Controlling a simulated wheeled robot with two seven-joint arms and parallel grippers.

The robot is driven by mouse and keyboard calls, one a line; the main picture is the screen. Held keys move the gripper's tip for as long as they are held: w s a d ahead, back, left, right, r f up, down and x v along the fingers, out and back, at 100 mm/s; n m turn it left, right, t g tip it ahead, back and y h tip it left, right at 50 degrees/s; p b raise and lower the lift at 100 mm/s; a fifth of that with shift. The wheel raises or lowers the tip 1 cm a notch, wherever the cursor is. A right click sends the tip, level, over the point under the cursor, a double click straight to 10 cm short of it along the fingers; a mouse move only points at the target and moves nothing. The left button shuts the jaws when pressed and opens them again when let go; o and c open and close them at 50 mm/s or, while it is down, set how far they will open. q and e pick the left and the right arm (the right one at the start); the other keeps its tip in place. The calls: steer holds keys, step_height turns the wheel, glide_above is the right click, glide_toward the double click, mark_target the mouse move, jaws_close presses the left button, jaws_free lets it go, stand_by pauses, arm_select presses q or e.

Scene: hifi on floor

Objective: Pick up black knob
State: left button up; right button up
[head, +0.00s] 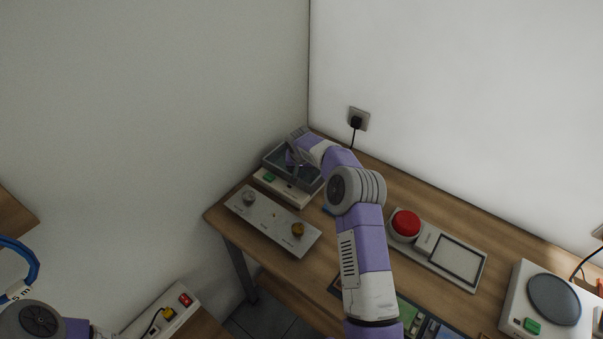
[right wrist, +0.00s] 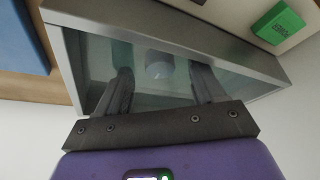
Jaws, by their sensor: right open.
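A dark round knob (right wrist: 159,66) shows in the right wrist view inside a grey-framed box (right wrist: 165,22) with clear, glassy walls; it looks bluish-grey there. My right gripper (right wrist: 163,76) is open, with one finger on each side of the knob and a visible gap to it. I cannot tell how deep the fingers reach. In the head view the box (head: 272,158) stands at the table's far left corner, with my right gripper (head: 297,160) at it; my arm hides part of the box and the knob. My left gripper is out of view.
A white base with a green button (head: 269,177) is at the box. In front lies a panel (head: 268,219) with silver and brass knobs. A red button (head: 406,223) and a hot plate (head: 554,298) stand to the right. Walls close in behind and left.

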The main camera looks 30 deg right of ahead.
steer(key=shift+w+d+f, duration=0.15)
steer(key=shift+w+f, duration=0.05)
steer(key=shift+f, duration=0.45)
steer(key=c, duration=1.1)
steer(key=shift+r, duration=0.1)
